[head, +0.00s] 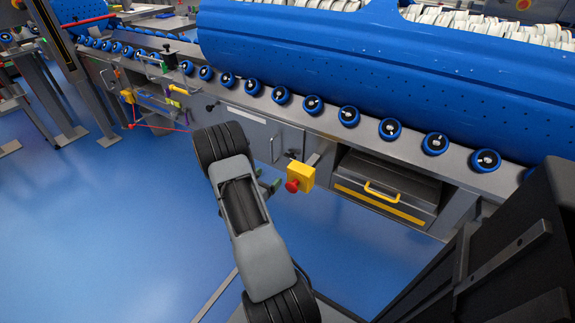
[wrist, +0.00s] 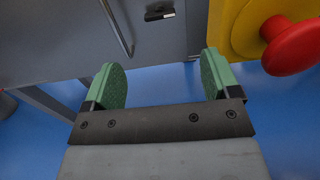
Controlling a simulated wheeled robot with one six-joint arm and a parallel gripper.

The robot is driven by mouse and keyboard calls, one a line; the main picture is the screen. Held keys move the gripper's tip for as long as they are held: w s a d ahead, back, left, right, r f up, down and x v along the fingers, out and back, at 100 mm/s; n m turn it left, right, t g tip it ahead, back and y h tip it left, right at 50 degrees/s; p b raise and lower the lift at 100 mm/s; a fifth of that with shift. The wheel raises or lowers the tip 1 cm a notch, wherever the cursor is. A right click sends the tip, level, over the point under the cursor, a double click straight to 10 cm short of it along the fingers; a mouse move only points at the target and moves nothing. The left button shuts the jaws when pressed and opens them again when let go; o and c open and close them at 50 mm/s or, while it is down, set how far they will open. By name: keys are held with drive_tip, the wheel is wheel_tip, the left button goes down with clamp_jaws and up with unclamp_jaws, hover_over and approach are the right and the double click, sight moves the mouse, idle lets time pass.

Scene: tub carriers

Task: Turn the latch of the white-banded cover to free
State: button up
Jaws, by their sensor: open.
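A grey cover with a white band (head: 243,115) is set in the front of the long steel conveyor frame, left of centre in the head view. A thin upright handle (head: 274,147) stands on the grey front there and shows in the wrist view (wrist: 117,27). A small black fitting with a pale mark (wrist: 158,14) sits on the grey panel in the wrist view; I cannot tell whether it is the latch or how it is turned. My gripper (wrist: 162,72) is open and empty, its green fingers apart, below the fitting and clear of the panel. My arm partly hides the cover in the head view.
A yellow box with a red button (head: 299,178) juts out just right of my gripper, close in the wrist view (wrist: 290,45). Further right is a yellow-banded drawer (head: 380,205). Blue-rimmed rollers (head: 312,105) line the frame. The blue floor (head: 110,230) is clear at left.

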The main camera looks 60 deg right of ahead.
sight(288, 157)
drive_tip(key=d+b, duration=0.2)
drive_tip(key=d, duration=1.1)
drive_tip(key=shift+d+f, duration=0.15)
drive_tip(key=shift+d, duration=0.15)
drive_tip(key=shift+c, duration=0.4)
drive_tip(key=c, duration=0.7)
drive_tip(key=shift+d, duration=0.1)
drive_tip(key=shift+c, duration=0.7)
